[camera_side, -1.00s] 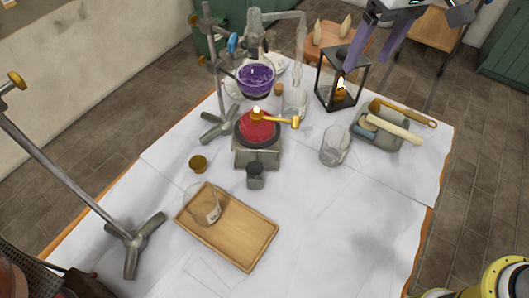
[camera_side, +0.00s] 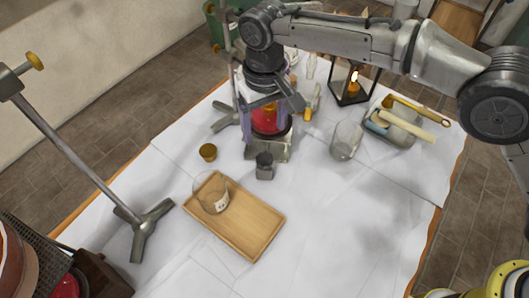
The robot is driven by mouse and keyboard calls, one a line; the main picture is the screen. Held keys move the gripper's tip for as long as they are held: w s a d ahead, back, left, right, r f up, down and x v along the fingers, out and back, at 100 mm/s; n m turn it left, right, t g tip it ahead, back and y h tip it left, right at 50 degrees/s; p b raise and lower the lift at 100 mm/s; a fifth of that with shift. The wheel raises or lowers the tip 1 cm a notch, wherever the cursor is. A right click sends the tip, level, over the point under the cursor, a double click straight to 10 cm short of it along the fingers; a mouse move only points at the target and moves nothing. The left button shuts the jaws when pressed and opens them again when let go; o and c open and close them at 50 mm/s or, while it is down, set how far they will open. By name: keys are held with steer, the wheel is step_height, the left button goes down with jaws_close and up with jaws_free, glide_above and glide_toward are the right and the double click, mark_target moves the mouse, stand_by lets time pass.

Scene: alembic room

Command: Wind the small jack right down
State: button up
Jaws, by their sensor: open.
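What I take to be the small jack is a squat grey block (camera_side: 281,152) with a dark round top, near the middle of the table in the side view. A rounded red piece (camera_side: 264,121) sits on top of it. My gripper (camera_side: 266,119) points down over it, open, with its purple fingers on either side of the red piece. I cannot tell whether the fingers touch it. A small yellow-brass part (camera_side: 308,114) shows just to the right. My wrist and arm hide the purple bowl area behind. No crank on the jack can be made out.
A small dark jar (camera_side: 264,166) stands close in front of the block, a brass cup (camera_side: 208,152) to its left. A wooden tray (camera_side: 255,236) holds a glass beaker (camera_side: 211,196). A glass (camera_side: 346,139), lantern (camera_side: 350,96) and tool tray (camera_side: 399,134) stand right.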

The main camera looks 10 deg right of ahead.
mark_target(264, 158)
step_height(264, 158, down, 11)
steer(key=shift+r, duration=0.15)
steer(key=shift+c, duration=0.2)
jaws_close()
stand_by(0.4)
